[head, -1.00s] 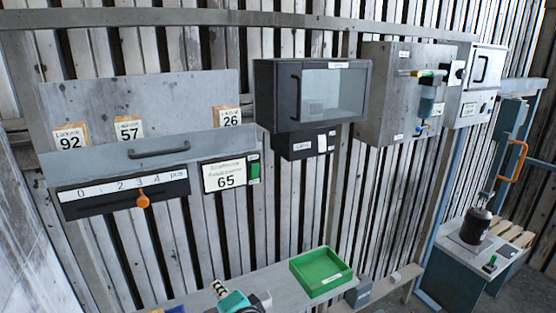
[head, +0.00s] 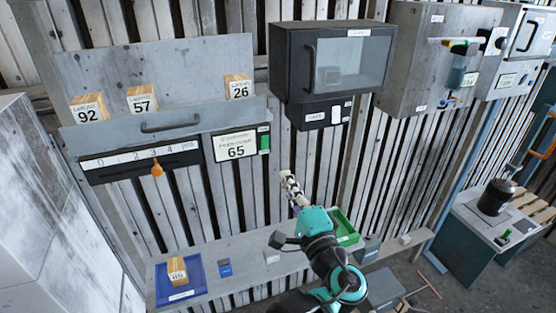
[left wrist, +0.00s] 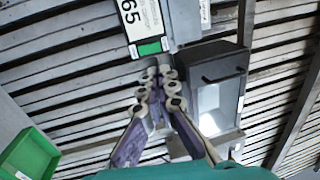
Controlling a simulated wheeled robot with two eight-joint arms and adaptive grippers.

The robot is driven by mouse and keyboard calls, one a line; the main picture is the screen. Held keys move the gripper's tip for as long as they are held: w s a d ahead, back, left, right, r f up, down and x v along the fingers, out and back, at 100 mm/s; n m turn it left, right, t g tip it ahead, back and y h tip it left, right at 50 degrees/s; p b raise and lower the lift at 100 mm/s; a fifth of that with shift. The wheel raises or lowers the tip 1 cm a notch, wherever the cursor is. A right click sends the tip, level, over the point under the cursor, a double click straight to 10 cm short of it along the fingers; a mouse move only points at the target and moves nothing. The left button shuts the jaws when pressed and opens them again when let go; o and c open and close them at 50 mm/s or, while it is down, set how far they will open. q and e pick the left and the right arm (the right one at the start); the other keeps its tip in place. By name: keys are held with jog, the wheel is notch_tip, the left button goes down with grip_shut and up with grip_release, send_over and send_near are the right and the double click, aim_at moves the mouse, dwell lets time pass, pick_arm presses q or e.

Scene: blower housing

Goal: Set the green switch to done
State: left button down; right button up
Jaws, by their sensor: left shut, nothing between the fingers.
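The green switch (head: 264,141) is a small green block at the right edge of a panel (head: 235,147) reading 65, with small labels by it that I cannot read. In the left wrist view the green switch (left wrist: 150,48) lies just beyond the fingertips. My left gripper (head: 287,176) is shut and empty, below and right of the switch in the head view, apart from it as far as I can tell. Its closed fingers (left wrist: 158,73) also show in the left wrist view, pointing toward the panel. My right gripper is not in view.
A dark glass-fronted cabinet (head: 334,72) hangs right of the panel. A slider with an orange knob (head: 157,170) is left of it. Below, a shelf holds a blue tray (head: 194,283) with a wooden block (head: 177,268) and a green tray (head: 346,222).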

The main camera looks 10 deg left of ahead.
aim_at(264, 137)
pick_arm(q)
jog(key=p+x, duration=0.2)
jog(key=x, duration=1.1)
jog(key=shift+w+a, duration=0.1)
jog(key=shift+a, duration=0.05)
jog(key=shift+w+a+r+g+p, duration=0.25)
jog(key=shift+r+p, duration=0.2)
jog(key=shift+p, duration=0.45)
jog(key=shift+w+f+g+h, duration=0.1)
jog(key=shift+g+h, duration=0.15)
jog(key=shift+h, duration=0.05)
jog(key=shift+f, duration=0.15)
